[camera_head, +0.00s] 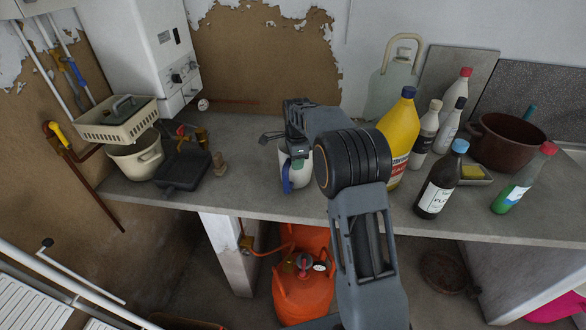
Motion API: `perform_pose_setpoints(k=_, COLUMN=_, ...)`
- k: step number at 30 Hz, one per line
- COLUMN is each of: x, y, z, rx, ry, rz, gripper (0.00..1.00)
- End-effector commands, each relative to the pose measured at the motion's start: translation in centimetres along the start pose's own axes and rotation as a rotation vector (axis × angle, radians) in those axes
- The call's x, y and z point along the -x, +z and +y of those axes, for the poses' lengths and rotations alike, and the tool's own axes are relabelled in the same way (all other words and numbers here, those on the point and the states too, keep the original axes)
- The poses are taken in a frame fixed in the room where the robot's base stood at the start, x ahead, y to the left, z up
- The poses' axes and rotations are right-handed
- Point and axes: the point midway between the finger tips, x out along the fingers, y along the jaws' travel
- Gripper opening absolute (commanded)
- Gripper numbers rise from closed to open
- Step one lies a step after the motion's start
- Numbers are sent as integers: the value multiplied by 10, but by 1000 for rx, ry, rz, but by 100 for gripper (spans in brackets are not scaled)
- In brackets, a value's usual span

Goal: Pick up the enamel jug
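The enamel jug (298,176) is white with a blue handle on its near left side. It stands upright on the grey counter, left of the middle of the view. My gripper (284,147) is at the jug's top, pointing down, with its fingers spread apart. One finger sticks out left of the jug and the other is over its rim area. The gripper and my wrist hide the jug's rim and part of its right side. I cannot tell whether a finger touches the jug.
A yellow bottle (398,135) and a dark bottle (441,183) stand right of my arm; a brown pot (506,142) is farther right. An orange gas cylinder (302,284) stands below the counter (258,193).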

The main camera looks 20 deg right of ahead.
Motion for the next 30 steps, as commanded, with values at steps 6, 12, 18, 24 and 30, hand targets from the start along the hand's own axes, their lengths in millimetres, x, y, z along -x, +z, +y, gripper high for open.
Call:
perform_pose_setpoints(k=6, x=0, y=0, z=0, rx=0, ry=2, rz=0, gripper=0)
perform_pose_setpoints(k=12, x=-1, y=0, z=1, rx=0, ry=3, rz=0, gripper=0)
perform_pose_setpoints(k=18, x=-1, y=0, z=1, rx=0, ry=4, rz=0, gripper=0)
perform_pose_setpoints(k=24, x=-1, y=0, z=1, rx=0, ry=5, rz=0, gripper=0)
perform_pose_setpoints(k=30, x=1, y=0, z=0, rx=0, ry=1, rz=0, gripper=0)
